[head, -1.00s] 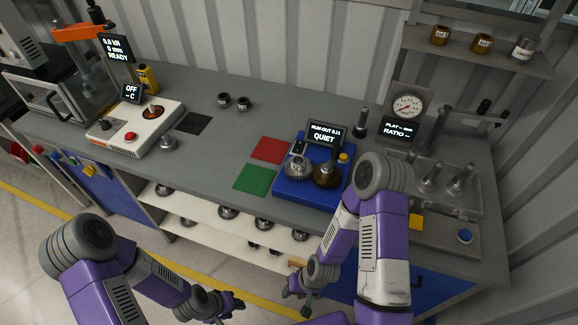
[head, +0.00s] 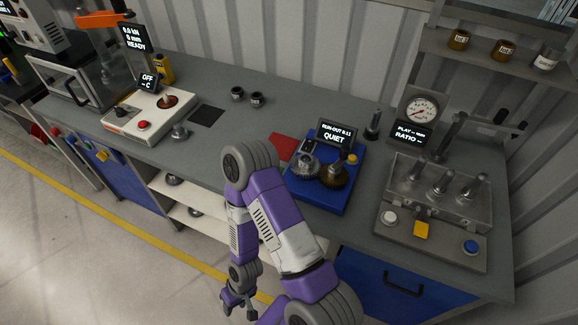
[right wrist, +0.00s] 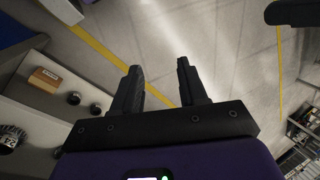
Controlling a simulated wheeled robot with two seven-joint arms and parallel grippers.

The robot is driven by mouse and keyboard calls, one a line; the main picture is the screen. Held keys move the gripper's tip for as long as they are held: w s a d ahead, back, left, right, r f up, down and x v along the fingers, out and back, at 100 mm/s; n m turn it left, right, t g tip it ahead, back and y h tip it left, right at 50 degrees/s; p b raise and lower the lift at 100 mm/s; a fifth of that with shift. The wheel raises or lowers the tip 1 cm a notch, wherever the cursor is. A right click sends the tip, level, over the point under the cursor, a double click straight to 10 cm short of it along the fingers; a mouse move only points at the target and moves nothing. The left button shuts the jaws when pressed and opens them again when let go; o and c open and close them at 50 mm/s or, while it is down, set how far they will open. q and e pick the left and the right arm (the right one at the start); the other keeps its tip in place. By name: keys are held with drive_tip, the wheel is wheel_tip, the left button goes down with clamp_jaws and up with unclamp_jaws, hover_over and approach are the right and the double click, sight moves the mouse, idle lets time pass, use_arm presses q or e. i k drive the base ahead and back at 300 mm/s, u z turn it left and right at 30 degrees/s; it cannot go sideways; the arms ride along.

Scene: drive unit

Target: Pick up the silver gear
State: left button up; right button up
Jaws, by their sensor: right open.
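A silver gear (head: 305,166) sits on the blue tester (head: 318,201), beside a brown-bronze gear (head: 333,175). More metal gears lie on the white shelf under the bench; a dark toothed gear (right wrist: 10,139) shows at the left edge of the right wrist view. My right gripper (head: 238,303) hangs low in front of the bench, well below and left of the silver gear. In the right wrist view its fingers (right wrist: 160,68) are apart with only floor between them. My left gripper is out of view.
A white hotplate unit (head: 150,115), a dark mat (head: 207,115) and a red mat (head: 284,147) are on the grey bench. A grey fixture with upright pins (head: 432,237) stands at the right. My right arm hides part of the bench front. Open floor lies left.

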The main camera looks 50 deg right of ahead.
sight(302, 169)
drive_tip(key=k, duration=0.35)
drive_tip(key=z, duration=0.75)
